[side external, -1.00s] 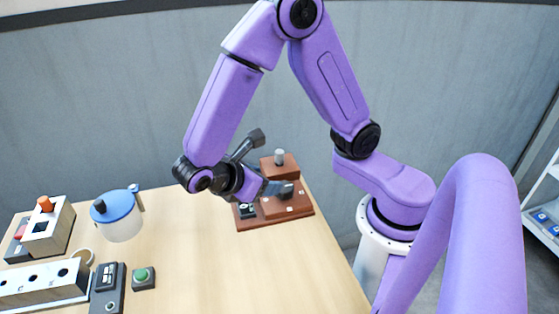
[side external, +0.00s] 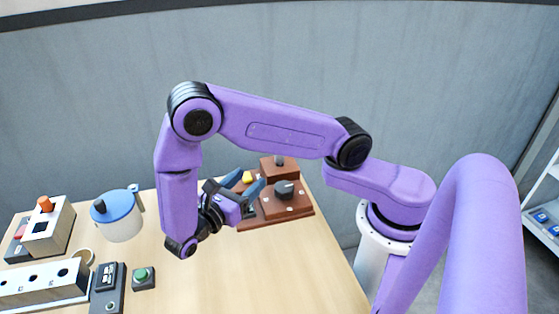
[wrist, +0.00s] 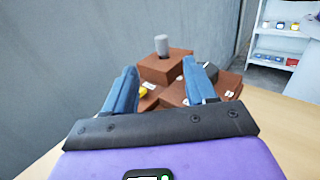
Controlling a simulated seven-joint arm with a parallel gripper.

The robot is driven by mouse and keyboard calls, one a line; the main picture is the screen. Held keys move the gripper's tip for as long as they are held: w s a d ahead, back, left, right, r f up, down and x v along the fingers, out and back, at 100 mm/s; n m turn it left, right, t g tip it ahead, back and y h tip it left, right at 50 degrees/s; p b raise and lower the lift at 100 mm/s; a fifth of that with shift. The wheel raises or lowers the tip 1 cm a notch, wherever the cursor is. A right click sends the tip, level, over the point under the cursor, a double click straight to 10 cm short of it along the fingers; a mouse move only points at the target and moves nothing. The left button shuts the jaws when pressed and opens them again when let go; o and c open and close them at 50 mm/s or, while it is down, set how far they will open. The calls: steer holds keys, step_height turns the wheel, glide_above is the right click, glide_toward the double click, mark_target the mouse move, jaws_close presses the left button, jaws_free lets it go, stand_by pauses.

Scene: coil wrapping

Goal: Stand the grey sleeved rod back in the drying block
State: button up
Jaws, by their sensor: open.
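A grey cylinder, which looks like the grey sleeved rod (wrist: 161,44), stands upright on the raised rear brown block (wrist: 165,68). In the side external view the rod (side external: 279,160) shows only as a short grey top. My gripper (side external: 245,183) has its blue fingers spread and empty, pointing towards the brown stand. In the wrist view the rod shows beyond the gap of my gripper (wrist: 161,70), apart from both fingers. A pale block with several dark holes (side external: 40,282) lies at the front left; I cannot tell whether it is the drying block.
The brown stand also carries a black knob (side external: 284,188) and a yellow piece (side external: 248,177). A blue-lidded pot (side external: 120,218), a green button box (side external: 143,277) and a box with an orange knob (side external: 42,228) stand to the left. The middle of the table is clear.

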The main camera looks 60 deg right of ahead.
mark_target(277, 158)
steer(key=d, duration=0.7)
steer(key=shift+s+d, duration=0.1)
steer(key=shift+s, duration=0.15)
steer(key=shift+s+d+f, duration=0.1)
steer(key=shift+d+f, duration=0.05)
steer(key=shift+d, duration=0.7)
steer(key=shift+s+d+f, duration=0.1)
steer(key=shift+d+f, duration=0.1)
steer(key=shift+d, duration=0.7)
steer(key=shift+s+d+f, duration=0.1)
steer(key=shift+d+f, duration=0.05)
steer(key=shift+d, duration=0.7)
jaws_close()
